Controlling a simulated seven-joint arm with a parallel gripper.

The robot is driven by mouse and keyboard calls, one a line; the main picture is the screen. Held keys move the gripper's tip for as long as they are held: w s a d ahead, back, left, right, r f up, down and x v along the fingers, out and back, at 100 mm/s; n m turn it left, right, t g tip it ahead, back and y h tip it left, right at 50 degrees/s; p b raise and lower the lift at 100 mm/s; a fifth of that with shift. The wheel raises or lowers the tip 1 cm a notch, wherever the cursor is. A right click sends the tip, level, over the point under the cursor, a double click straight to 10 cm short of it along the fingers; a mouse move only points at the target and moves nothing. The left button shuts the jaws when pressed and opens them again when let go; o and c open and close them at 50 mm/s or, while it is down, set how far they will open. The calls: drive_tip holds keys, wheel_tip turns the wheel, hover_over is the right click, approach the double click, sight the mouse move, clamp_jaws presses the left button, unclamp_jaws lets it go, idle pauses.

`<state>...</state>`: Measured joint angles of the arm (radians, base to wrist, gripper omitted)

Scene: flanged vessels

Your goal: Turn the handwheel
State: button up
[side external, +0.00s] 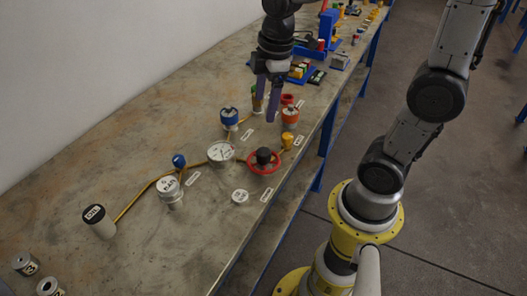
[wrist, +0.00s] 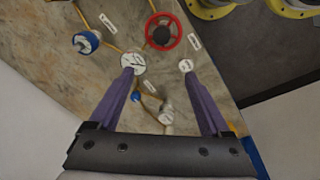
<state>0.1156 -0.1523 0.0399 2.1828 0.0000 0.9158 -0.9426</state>
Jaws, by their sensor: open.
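The handwheel (side external: 264,161) is a red ring with a dark hub, near the front edge of the bench in the side view. In the wrist view the handwheel (wrist: 163,32) lies at the top centre, beyond my fingertips. My gripper (side external: 264,108) has purple fingers and hangs above the bench, farther back than the handwheel and apart from it. In the wrist view my gripper (wrist: 158,72) is open, its two fingers wide apart with nothing held between them.
A white gauge (side external: 221,152) is left of the handwheel, and a small white disc (side external: 240,197) in front of it. Blue-topped (side external: 229,117) and orange-topped (side external: 290,116) fittings stand behind. A yellow fitting (side external: 287,140) is close behind right.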

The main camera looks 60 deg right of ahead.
drive_tip(key=g, duration=0.2)
hover_over(264, 151)
wheel_tip(264, 151, down, 4)
wheel_tip(264, 151, down, 14)
drive_tip(key=shift+a+f, duration=0.1)
drive_tip(key=shift+f, duration=0.1)
clamp_jaws()
idle(0.5)
